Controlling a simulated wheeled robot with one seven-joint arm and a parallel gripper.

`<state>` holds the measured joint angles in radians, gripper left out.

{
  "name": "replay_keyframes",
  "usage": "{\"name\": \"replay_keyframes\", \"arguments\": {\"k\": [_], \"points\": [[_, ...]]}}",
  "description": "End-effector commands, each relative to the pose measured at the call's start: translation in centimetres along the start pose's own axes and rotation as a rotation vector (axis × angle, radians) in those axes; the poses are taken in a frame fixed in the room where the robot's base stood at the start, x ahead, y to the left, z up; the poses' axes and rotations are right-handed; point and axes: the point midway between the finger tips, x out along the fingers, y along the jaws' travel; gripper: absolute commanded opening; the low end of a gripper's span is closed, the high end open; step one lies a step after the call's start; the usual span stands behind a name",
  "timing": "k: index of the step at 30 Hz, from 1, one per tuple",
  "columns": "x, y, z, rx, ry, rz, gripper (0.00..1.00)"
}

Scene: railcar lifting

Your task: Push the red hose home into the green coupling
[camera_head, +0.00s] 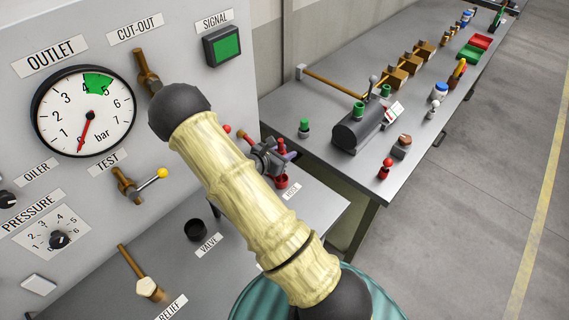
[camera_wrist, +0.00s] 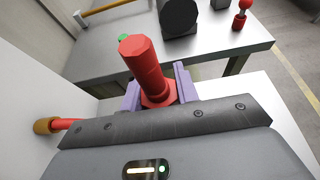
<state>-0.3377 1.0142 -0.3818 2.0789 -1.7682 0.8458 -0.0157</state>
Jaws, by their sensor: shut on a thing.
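My gripper (camera_head: 279,160) is beside the grey panel, above the HOSE label, partly hidden by my arm. In the wrist view its two purple fingers (camera_wrist: 158,88) are shut on the red hose (camera_wrist: 143,60), a stubby red cylinder with a wider faceted collar between the fingers. In the head view only small red parts of the hose (camera_head: 281,145) show. A green-topped fitting (camera_head: 304,127) stands upright on the bench, apart from the hose; the wrist view shows just its green top (camera_wrist: 123,37). Green fittings (camera_head: 358,109) also sit at the dark cylinder. I cannot tell which is the coupling.
The dark cylinder (camera_head: 357,134) lies on the grey bench (camera_head: 340,85), with a red fitting (camera_head: 385,168) near the front edge. A brass rod (camera_head: 335,84) lies behind. The panel's gauge (camera_head: 84,111) and levers are at left. The floor at right is clear.

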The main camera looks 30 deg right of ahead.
Motion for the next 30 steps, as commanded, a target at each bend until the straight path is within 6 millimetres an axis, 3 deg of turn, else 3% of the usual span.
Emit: {"name": "replay_keyframes", "arguments": {"k": [7, 30], "points": [[-0.7, 0.0, 1.7, 0.001, -0.001, 0.001, 0.04], [-0.7, 0.0, 1.8, 0.0, -0.001, 0.0, 0.04]]}}
